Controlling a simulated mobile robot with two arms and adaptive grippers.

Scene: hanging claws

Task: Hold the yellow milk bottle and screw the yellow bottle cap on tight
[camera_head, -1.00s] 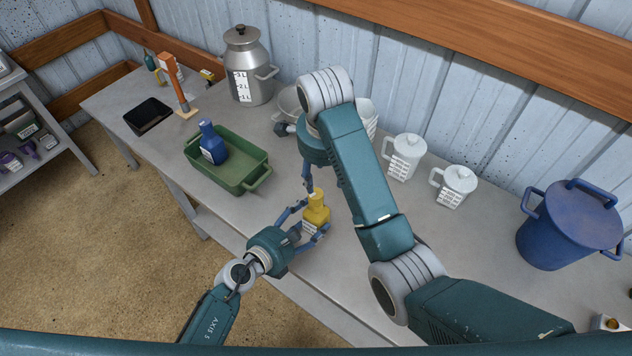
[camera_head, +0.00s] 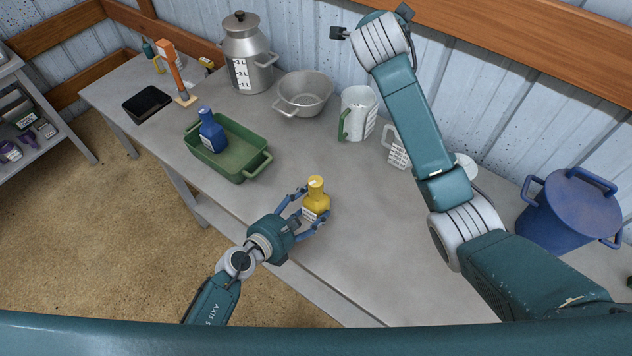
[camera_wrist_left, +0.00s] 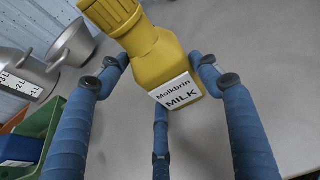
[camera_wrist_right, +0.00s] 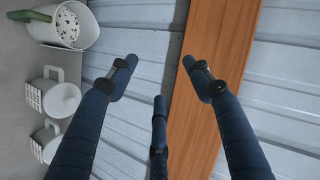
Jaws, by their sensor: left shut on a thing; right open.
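The yellow milk bottle (camera_head: 316,206) stands upright on the grey table near its front edge. The yellow cap (camera_head: 316,184) sits on the bottle's neck; the ribbed cap also shows in the left wrist view (camera_wrist_left: 110,14). How tight it is, I cannot tell. My left gripper (camera_head: 309,205) is shut around the bottle's body, its fingers on both sides below the neck, with the milk label (camera_wrist_left: 176,92) facing the wrist camera. My right gripper (camera_wrist_right: 158,66) is open and empty, raised away from the bottle and facing the wall.
A green tray (camera_head: 246,174) holding a blue bottle (camera_head: 212,132) stands left of the yellow bottle. Behind are a metal can (camera_head: 248,55), a metal bowl (camera_head: 306,92) and white jugs (camera_head: 358,112). A blue bucket (camera_head: 570,212) stands at right. The table around the bottle is mostly clear.

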